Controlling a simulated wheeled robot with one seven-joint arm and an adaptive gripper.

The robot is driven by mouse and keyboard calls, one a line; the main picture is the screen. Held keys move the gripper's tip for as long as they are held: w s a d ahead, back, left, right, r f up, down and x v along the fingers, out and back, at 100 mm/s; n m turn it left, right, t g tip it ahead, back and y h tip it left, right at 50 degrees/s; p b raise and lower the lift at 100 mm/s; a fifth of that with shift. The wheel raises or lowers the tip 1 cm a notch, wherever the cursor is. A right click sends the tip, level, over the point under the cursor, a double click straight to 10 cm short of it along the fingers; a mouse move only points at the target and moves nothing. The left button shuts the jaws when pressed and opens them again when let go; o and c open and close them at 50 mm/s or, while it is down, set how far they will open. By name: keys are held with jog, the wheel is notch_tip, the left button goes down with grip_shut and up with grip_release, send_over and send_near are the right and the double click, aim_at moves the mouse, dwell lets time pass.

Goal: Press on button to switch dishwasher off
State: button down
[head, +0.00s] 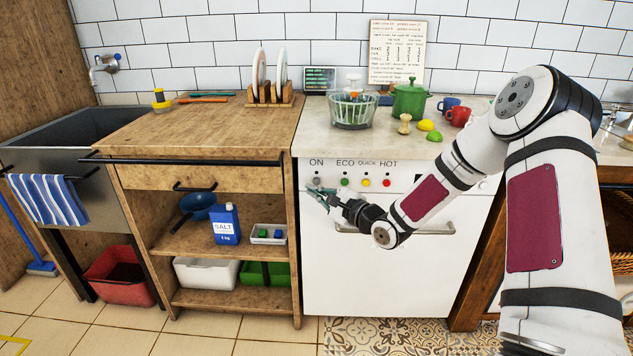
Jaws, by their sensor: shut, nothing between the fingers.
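The white dishwasher (375,270) stands under the pale counter. Its front panel has a row of buttons. A grey button (316,179) sits under the label "ON", a green button (344,182) under "ECO", a yellow one (365,183) under "QUICK" and a red one (386,183) under "HOT". My gripper (313,192) is shut and empty, with its tips pointing left. In the picture the tips are just below the grey button. I cannot tell whether they touch the panel. My arm covers part of the dishwasher's right side.
The dishwasher's handle (436,228) runs across below the buttons, partly behind my arm. A wooden shelf unit (205,241) stands close on the left, with a black rail (185,161) along its top front edge. A glass bowl (353,110) and green pot (408,100) stand on the counter.

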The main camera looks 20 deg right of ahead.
jog(key=shift+s+a+p, duration=0.25)
jog(key=shift+s, duration=0.5)
jog(key=shift+s+a+p, duration=0.25)
jog(key=shift+s, duration=0.45)
jog(key=s+d+r+n+g+h, duration=0.2)
jog(key=s+r+n+g+h, duration=0.15)
jog(key=s, duration=0.35)
jog(key=s+d+r+n+g+h, duration=0.2)
jog(key=s+r+n+g+h, duration=0.1)
jog(key=s+n, duration=0.3)
jog(key=s+d+r+n+g+h, duration=0.2)
jog(key=s+r+n+g+h, duration=0.15)
jog(key=s, duration=0.35)
jog(key=s+a+r+n+g+y, duration=0.1)
jog(key=s+a+n+g, duration=0.15)
jog(key=s, duration=0.75)
jog(key=s+a+r+n+g, duration=0.1)
jog(key=s+r+n, duration=0.15)
jog(key=s, duration=0.85)
jog(key=s+a+r+n+g+y, duration=0.1)
jog(key=s+a+n, duration=0.15)
jog(key=s, duration=0.75)
notch_tip(320, 180, up, 25)
jog(key=t+p, duration=0.3)
jog(key=p, duration=2)
jog(key=shift+w+d+r+p, duration=0.15)
jog(key=shift+d+p, duration=0.25)
jog(key=shift+d, duration=0.05)
